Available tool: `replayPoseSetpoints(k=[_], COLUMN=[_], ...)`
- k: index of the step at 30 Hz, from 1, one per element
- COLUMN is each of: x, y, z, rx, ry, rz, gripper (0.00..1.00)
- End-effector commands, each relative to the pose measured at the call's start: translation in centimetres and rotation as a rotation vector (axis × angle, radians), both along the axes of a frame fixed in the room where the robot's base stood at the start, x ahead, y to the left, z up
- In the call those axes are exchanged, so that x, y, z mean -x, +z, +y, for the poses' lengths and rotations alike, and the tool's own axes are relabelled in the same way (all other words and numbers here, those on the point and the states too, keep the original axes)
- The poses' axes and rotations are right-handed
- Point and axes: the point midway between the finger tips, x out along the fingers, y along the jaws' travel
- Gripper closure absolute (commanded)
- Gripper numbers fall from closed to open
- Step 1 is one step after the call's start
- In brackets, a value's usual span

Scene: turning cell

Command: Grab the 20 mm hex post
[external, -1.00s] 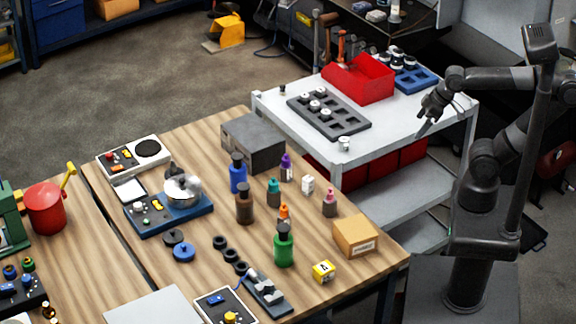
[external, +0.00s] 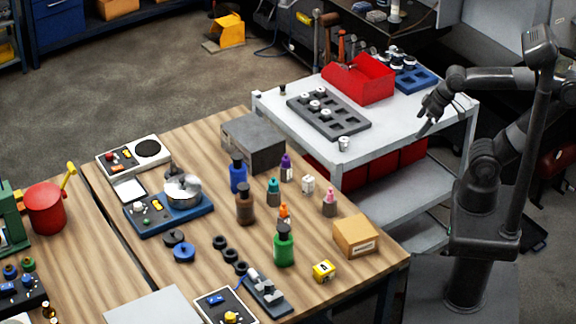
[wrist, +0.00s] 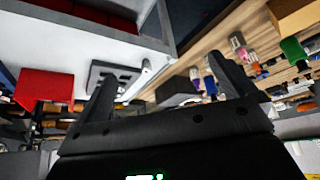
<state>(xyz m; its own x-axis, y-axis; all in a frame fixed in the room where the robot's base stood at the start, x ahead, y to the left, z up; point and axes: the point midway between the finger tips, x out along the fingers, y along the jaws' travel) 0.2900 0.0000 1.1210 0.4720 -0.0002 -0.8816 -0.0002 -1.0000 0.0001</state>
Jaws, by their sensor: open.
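I cannot tell by size or shape which is the 20 mm hex post. The front-corner post (wrist: 147,66) also shows in the wrist view, beside the slotted tray (wrist: 112,68). My gripper (external: 424,124) is over the right side of the cart, apart from the posts. In the wrist view my gripper (wrist: 168,72) has its fingers spread with nothing between them.
A red bin (external: 361,80) and a blue rack (external: 416,80) stand at the cart's back. The cart top (external: 395,128) is clear right of the slotted tray. A wooden bench (external: 330,215) with bottles, a grey box (external: 253,142) and a cardboard box (external: 356,236) adjoins it.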

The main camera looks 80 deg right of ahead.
Motion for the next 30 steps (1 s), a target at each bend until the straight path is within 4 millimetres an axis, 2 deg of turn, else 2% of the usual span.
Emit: replayPoseSetpoints(k=[6,20,27,30], x=[0.0,0.0,-0.1,-0.93], y=[0.0,0.0,0.03,0.25], z=[0.0,0.0,0.0,-0.04], rx=[0.0,0.0,0.004,0.041], ry=[0.0,0.0,0.006,0.057], rz=[0.0,0.0,0.0,0.003], gripper=[0.0,0.38,0.38,0.38])
